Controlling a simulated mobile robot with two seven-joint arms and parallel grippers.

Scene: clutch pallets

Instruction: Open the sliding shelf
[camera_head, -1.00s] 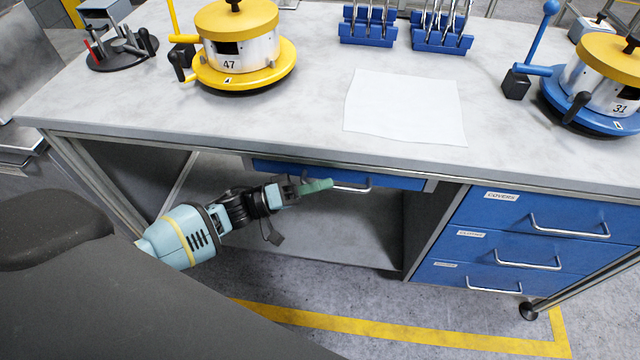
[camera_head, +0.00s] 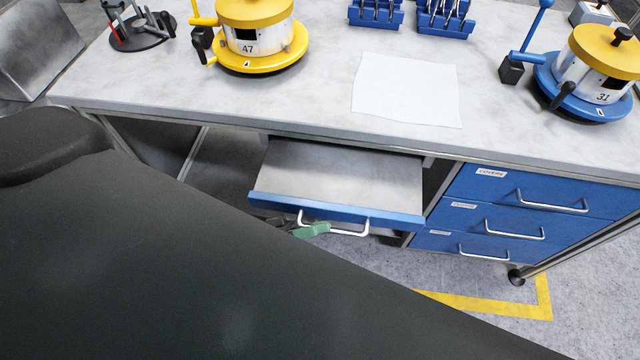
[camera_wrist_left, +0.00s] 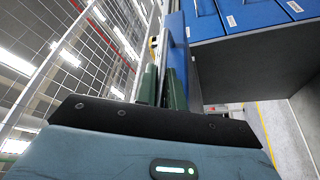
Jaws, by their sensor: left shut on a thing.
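The sliding shelf (camera_head: 350,180) is a grey board with a blue front edge and a silver bar handle (camera_head: 345,232). It stands well out from under the worktop in the head view. My left gripper (camera_head: 314,230) has green fingers and is shut on the handle near its left end. Most of my left arm is hidden behind my dark body. My right gripper is not in view.
The grey worktop (camera_head: 240,95) holds a yellow clutch (camera_head: 258,40), a white sheet (camera_head: 405,90) and a blue clutch (camera_head: 590,70). Blue drawers (camera_head: 490,220) with silver handles stand right of the shelf. My dark body covers the lower left.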

